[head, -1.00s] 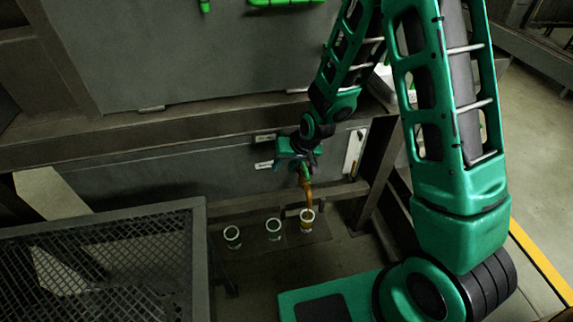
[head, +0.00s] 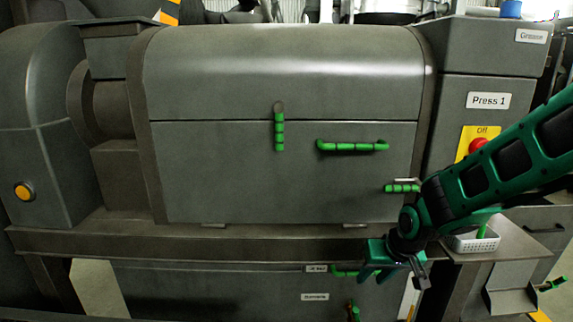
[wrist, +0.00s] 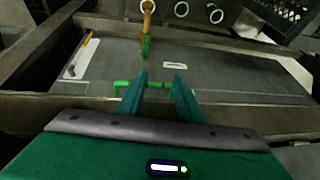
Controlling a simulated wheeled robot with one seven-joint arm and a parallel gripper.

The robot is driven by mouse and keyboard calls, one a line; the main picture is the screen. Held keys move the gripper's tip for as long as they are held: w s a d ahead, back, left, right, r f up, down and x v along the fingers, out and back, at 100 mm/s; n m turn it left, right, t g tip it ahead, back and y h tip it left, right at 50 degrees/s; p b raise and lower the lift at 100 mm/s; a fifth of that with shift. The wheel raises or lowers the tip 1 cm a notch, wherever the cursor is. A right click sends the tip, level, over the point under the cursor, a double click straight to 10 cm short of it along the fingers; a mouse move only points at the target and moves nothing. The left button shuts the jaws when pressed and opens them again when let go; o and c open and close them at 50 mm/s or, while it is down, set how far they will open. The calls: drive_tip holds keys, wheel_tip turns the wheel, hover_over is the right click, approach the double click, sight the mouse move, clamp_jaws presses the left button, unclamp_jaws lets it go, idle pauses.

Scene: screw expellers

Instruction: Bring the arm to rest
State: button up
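My gripper (head: 385,282) is in front of the lower part of the grey press, at lower right in the head view. In the wrist view its two green fingers (wrist: 159,88) stand apart with nothing visibly held between them. A green bar handle (wrist: 125,85) shows just beyond the fingertips; whether they touch it I cannot tell. An orange pipe with a green lever (wrist: 145,47) is farther off, above one of several pale cups (wrist: 181,9). In the head view only the top of that lever (head: 353,312) shows at the bottom edge.
The press cover (head: 230,175) carries green handles (head: 352,146). A dark mesh tray (wrist: 285,15) is at the wrist view's upper right.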

drive_tip(key=s+d+r+h, duration=0.1)
drive_tip(key=s+d+r, duration=0.6)
drive_tip(key=s+r, duration=0.4)
drive_tip(key=s+d+f+m+g, duration=0.1)
drive_tip(key=s+d+m+g, duration=0.1)
drive_tip(key=s+d, duration=0.4)
drive_tip(key=s+d+f+m+g, duration=0.1)
drive_tip(key=s+d+m, duration=0.3)
drive_tip(key=s, duration=0.7)
drive_tip(key=shift+d+m+g, duration=0.3)
drive_tip(key=shift+d+g, duration=0.6)
drive_tip(key=shift+w+f, duration=0.3)
drive_tip(key=shift+w, duration=0.35)
